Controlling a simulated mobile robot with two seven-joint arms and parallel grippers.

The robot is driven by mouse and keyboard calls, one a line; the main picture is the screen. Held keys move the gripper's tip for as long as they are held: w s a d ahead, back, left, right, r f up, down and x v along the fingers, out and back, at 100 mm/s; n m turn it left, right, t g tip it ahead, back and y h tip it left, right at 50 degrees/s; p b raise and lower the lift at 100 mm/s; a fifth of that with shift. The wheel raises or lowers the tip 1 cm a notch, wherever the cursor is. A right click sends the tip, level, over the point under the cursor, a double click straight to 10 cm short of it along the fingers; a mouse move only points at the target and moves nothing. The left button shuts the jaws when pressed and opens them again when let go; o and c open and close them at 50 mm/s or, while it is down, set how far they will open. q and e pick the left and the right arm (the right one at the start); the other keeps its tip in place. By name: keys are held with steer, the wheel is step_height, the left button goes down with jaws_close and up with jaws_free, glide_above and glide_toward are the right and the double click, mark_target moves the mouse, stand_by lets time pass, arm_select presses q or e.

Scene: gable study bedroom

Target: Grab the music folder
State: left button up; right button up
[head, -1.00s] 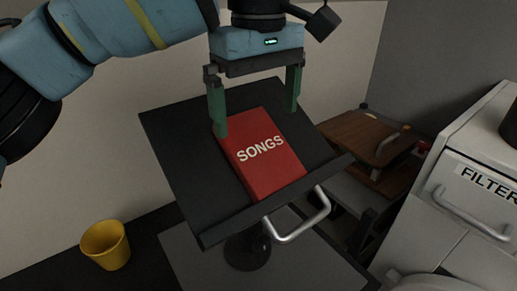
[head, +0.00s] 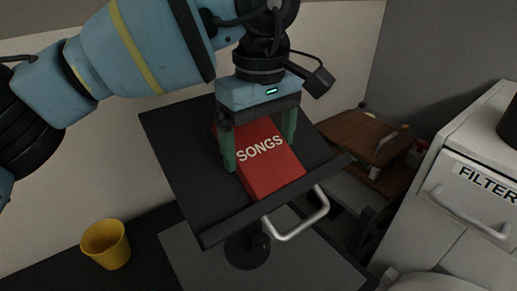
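The music folder (head: 268,171) is red with "SONGS" in white letters. It lies on the tilted black music stand (head: 187,160), against the lower ledge. My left gripper (head: 259,157) is over the folder in the head view, pointing down. Its green fingers are apart, one by the folder's left edge and one by its right upper edge. I cannot tell whether they touch it. The gripper hides the upper part of the folder. My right gripper is not in view.
A silver handle (head: 300,222) sticks out at the stand's front right. A yellow cup (head: 106,245) stands at the lower left. A wooden board-like item (head: 352,139) is behind on the right. A white cabinet labelled "FILTER" (head: 463,190) stands at the right.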

mark_target(261, 147)
arm_select(q)
steer(key=c, duration=0.6)
steer(key=shift+r, duration=0.1)
steer(key=shift+r, duration=0.35)
step_height(261, 147, up, 3)
steer(key=shift+f, duration=0.1)
steer(key=s, duration=0.5)
steer(key=s+r+b, duration=0.1)
steer(key=s, duration=0.4)
steer(key=s+b, duration=0.1)
steer(key=s, duration=0.5)
steer(key=shift+d+r, duration=0.15)
steer(key=shift+d, duration=0.15)
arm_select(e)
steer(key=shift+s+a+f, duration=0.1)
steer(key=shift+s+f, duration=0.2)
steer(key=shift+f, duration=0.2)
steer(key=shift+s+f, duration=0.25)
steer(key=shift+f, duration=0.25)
